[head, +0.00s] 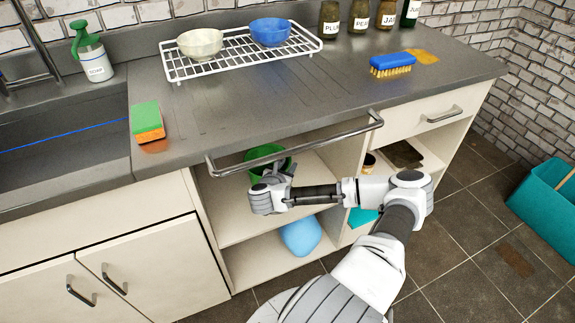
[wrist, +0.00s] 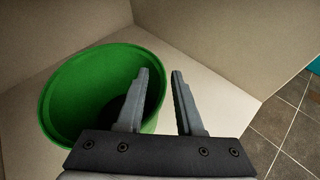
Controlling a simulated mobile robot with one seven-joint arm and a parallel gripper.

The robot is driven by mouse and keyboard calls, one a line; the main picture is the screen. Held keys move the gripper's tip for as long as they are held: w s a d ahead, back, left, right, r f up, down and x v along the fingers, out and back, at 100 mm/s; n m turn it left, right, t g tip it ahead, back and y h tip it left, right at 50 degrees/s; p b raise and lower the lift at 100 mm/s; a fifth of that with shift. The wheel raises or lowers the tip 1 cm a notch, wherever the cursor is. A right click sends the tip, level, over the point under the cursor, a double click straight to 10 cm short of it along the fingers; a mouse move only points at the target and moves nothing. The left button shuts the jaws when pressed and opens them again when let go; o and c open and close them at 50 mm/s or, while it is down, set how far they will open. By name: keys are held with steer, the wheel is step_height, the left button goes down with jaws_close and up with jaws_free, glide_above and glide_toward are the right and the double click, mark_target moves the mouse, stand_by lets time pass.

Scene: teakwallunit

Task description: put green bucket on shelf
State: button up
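The green bucket (head: 258,170) is in the upper compartment of the open cabinet under the counter, partly hidden by the metal bar and my gripper. In the wrist view the bucket (wrist: 70,85) has its open top towards the camera, over the pale shelf board (wrist: 220,105). My gripper (head: 276,170) reaches into the compartment at the bucket's right side. In the wrist view its fingers (wrist: 160,75) are apart. The left finger overlaps the bucket's opening and the right finger is outside its right wall. I cannot tell whether either touches it.
A metal bar (head: 325,138) runs along the counter front above the compartment. A blue rounded object (head: 301,236) is on the lower shelf. Compartment walls stand close around the bucket. The counter holds a white rack (head: 240,58), a sponge (head: 147,121) and a brush (head: 392,65).

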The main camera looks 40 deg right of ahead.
steer(key=p+v, duration=0.3)
steer(key=v, duration=0.8)
steer(key=shift+s+a+r, duration=0.15)
steer(key=shift+s+a, duration=0.05)
steer(key=shift+w, duration=0.1)
